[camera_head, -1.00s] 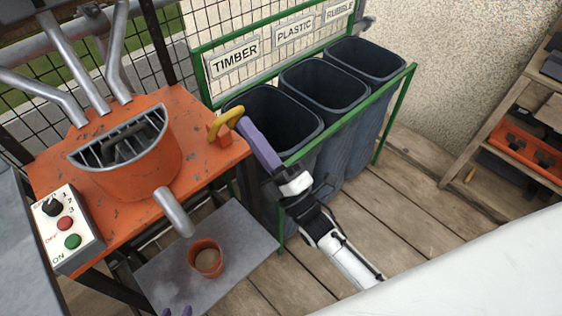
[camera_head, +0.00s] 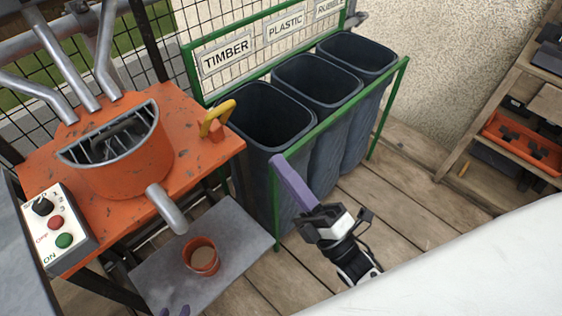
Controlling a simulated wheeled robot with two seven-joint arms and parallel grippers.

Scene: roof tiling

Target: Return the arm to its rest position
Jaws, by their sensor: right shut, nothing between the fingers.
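My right gripper (camera_head: 279,162) has purple fingers closed together with nothing between them. It points up and left in front of the green bin frame, its black and white wrist reaching in from the lower right. It is apart from the yellow handle (camera_head: 217,117) on the orange machine table. Of my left gripper (camera_head: 175,311), only two purple fingertips show at the bottom edge, a little apart. The rest of it is out of view.
Three dark bins (camera_head: 315,82) stand in a green frame (camera_head: 293,146). An orange hopper (camera_head: 125,165) and a control box (camera_head: 55,229) are on the orange table (camera_head: 205,155). A pot (camera_head: 202,257) sits on the grey lower shelf (camera_head: 243,237). Wooden shelving (camera_head: 467,135) stands right.

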